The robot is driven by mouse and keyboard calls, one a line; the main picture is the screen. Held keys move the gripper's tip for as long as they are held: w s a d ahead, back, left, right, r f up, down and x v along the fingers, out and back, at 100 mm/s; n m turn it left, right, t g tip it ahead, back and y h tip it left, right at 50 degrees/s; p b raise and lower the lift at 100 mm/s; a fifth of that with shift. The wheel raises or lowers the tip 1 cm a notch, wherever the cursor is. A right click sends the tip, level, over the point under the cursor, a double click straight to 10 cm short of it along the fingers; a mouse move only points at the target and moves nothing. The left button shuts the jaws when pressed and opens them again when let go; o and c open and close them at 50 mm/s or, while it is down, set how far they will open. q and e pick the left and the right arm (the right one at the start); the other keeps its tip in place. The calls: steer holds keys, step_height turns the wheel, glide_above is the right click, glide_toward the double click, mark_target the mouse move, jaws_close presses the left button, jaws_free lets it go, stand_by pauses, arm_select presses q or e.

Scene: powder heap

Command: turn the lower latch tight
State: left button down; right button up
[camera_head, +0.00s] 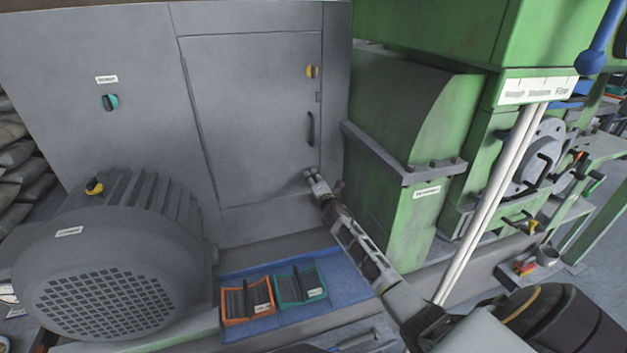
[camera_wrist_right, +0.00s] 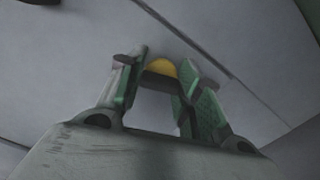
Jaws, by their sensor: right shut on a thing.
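The grey cabinet door (camera_head: 250,120) is closed, with a black bar handle (camera_head: 311,129) near its right edge. The upper latch (camera_head: 312,71) is a yellow knob beside that edge. My right gripper (camera_head: 318,178) is at the door's lower right corner, below the handle. In the right wrist view its fingers (camera_wrist_right: 160,76) are shut on the lower latch (camera_wrist_right: 162,68), whose rounded yellow top shows between the fingertips. In the head view the gripper hides this latch, and I cannot tell its turn angle. My left gripper is not in view.
A green machine housing (camera_head: 400,210) stands close right of the cabinet. A large grey motor (camera_head: 105,265) stands at front left. A blue mat (camera_head: 345,287) holds an orange tray (camera_head: 234,320) and a green tray (camera_head: 319,295). White pipes (camera_head: 487,205) run down at right.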

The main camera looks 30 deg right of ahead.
steer(key=m, duration=0.3)
steer(key=shift+m+p, duration=0.3)
stand_by(0.4)
steer(key=o, duration=1)
steer(key=shift+o, duration=0.2)
steer(key=v, duration=1.2)
steer(key=shift+m, duration=0.3)
stand_by(0.5)
